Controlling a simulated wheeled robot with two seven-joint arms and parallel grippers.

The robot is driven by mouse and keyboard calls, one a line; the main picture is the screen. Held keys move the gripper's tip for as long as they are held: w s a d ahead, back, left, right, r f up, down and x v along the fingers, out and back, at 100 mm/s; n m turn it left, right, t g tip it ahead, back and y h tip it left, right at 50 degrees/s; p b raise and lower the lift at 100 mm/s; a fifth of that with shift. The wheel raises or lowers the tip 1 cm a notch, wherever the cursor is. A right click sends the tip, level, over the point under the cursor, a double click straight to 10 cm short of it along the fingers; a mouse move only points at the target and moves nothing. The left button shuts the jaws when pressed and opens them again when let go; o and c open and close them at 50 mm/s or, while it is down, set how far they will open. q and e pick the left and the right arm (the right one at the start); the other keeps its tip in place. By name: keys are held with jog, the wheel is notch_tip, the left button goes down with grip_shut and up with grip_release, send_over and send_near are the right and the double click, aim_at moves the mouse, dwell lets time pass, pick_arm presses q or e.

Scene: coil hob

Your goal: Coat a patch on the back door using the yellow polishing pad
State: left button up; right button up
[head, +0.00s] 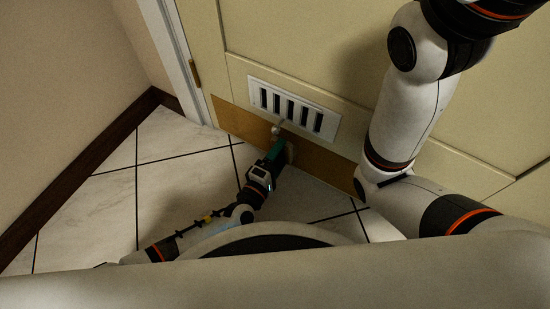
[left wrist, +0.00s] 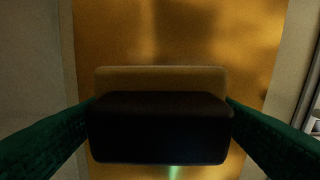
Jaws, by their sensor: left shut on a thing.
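The back door (head: 300,55) is cream, with a brass-coloured plate (head: 240,123) along its bottom. My left gripper (head: 279,148) is low in front of this plate, just below the vent. Its green fingers are shut on the polishing pad (head: 290,152). In the left wrist view, the pad's dark block (left wrist: 158,128) sits between the fingers, and its dull yellow-tan layer (left wrist: 160,75) faces the brass plate (left wrist: 180,35). The pad is at or very near the plate; I cannot tell whether it touches. No separate coated patch can be made out. My right gripper is out of view.
A white slatted vent (head: 294,108) is set in the door above the plate, with a small pale knob-like thing (head: 276,129) below it. The white door frame (head: 190,80) and dark skirting (head: 75,170) are at the left. The tiled floor (head: 110,200) there is clear.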

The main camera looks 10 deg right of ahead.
pick_arm(q)
jog(key=shift+w+a+r, duration=0.3)
jog(key=shift+w+r, duration=0.45)
jog(key=shift+w, duration=0.15)
jog(key=shift+w+a+b, duration=0.2)
jog(key=shift+w+a, duration=0.2)
jog(key=shift+a, duration=0.2)
jog(key=shift+w+a+b, duration=0.2)
jog(key=shift+w+a, duration=0.15)
jog(key=shift+a, duration=0.2)
jog(key=shift+c, duration=0.2)
jog(key=p+v, duration=0.1)
jog(key=v, duration=0.5)
jog(key=shift+s+f+p, duration=0.2)
jog(key=shift+f+p, duration=0.1)
jog(key=shift+p, duration=0.05)
jog(key=v, duration=0.3)
jog(key=shift+f+p, duration=0.1)
jog(key=shift+p, duration=0.25)
